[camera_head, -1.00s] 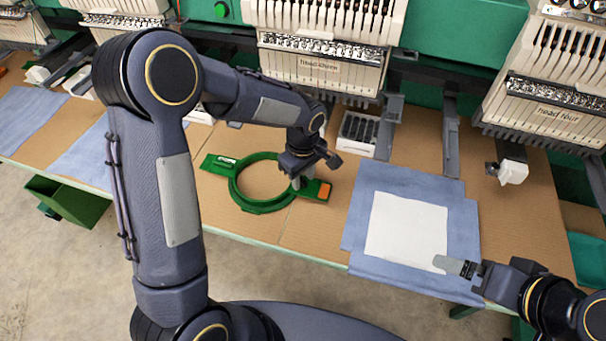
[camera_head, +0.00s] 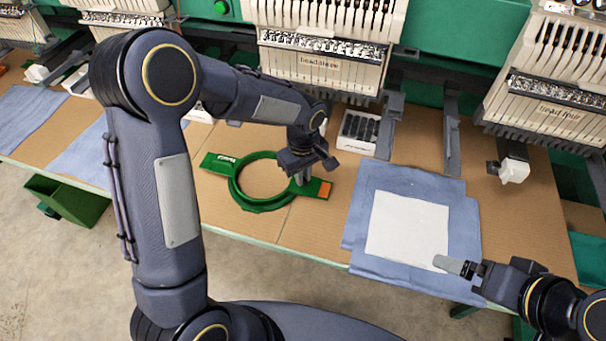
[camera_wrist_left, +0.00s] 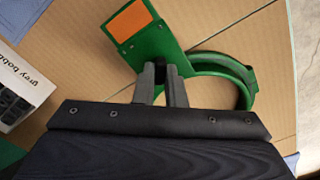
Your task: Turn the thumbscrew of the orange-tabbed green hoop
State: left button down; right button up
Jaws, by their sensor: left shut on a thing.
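The green hoop (camera_head: 236,190) lies flat on the brown table, with a tab on each side. Its right tab carries an orange patch (camera_head: 325,190), which also shows in the left wrist view (camera_wrist_left: 129,20). My left gripper (camera_head: 302,180) points down at the hoop's right side, beside the orange-patched tab. In the left wrist view its two fingers (camera_wrist_left: 161,72) are closed about a small dark piece at the base of the tab, where the thumbscrew sits; the fingers mostly hide it. My right gripper (camera_head: 455,267) is over the blue cloth's lower right; its finger opening is not clear.
A blue cloth (camera_head: 462,215) with a white sheet (camera_head: 405,225) lies right of the hoop. A box of dark bobbins (camera_head: 358,134) stands behind, also in the left wrist view (camera_wrist_left: 18,95). Embroidery heads (camera_head: 322,62) line the back. Bare table surrounds the hoop.

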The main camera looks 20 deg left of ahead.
pick_arm(q)
jog(key=m, duration=0.3)
jog(key=shift+b, duration=0.4)
jog(key=m, duration=0.4)
jog(key=shift+b, duration=0.3)
jog(key=m, duration=0.3)
jog(key=shift+m, duration=0.4)
jog(key=m, duration=0.3)
jog(key=shift+m, duration=0.3)
jog(key=m, duration=0.3)
jog(key=shift+m, duration=0.3)
jog(key=m, duration=0.3)
jog(key=shift+m, duration=0.3)
jog(key=m+p, duration=0.1)
jog(key=m, duration=0.5)
jog(key=shift+m, duration=0.4)
